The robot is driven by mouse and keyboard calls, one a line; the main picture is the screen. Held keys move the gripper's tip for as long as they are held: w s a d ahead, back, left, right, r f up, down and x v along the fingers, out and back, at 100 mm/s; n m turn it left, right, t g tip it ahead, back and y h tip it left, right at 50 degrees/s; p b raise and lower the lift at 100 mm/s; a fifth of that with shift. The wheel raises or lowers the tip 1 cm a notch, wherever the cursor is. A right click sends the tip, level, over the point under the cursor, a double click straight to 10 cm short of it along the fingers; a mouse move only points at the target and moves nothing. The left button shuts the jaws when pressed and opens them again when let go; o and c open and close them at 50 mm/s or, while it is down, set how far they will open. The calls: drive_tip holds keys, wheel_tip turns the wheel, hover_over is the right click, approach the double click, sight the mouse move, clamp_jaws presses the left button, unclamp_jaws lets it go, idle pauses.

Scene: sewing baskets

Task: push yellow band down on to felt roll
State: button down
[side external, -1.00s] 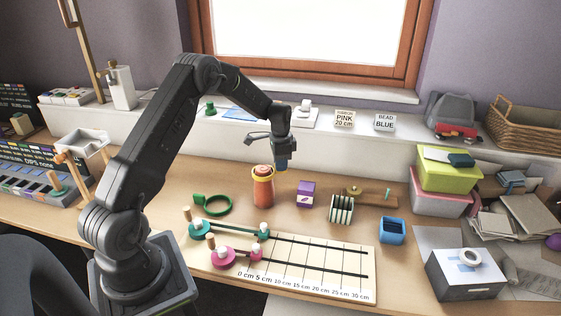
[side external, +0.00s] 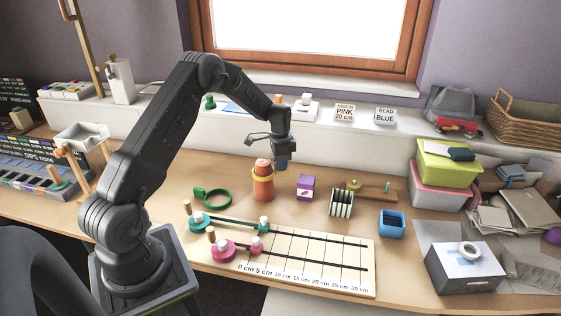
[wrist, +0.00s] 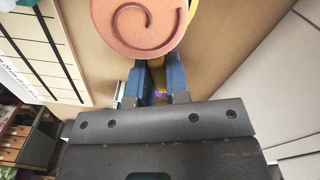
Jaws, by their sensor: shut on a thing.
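The felt roll (side external: 263,190) is an orange cylinder standing upright on the table. Its round top with a spiral line (wrist: 138,24) shows in the wrist view. The yellow band (side external: 262,178) is a ring around the upper part of the roll, below its top. A piece of it also shows at the roll's right edge in the wrist view (wrist: 193,8). My gripper (side external: 282,165) points down at the right side of the roll. Its blue fingers (wrist: 160,90) are shut on the band's side. The band's far side is hidden.
A purple box (side external: 305,187) stands close to the right of the roll. A striped holder (side external: 341,203) and a blue cup (side external: 392,228) are farther right. A green ring (side external: 217,199) lies to the left. The measuring board (side external: 320,262) lies in front.

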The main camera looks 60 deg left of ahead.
drive_tip(key=shift+f, duration=0.55)
drive_tip(key=c, duration=1)
unclamp_jaws()
wheel_tip(320, 180, up, 14)
drive_tip(key=shift+f, duration=0.1)
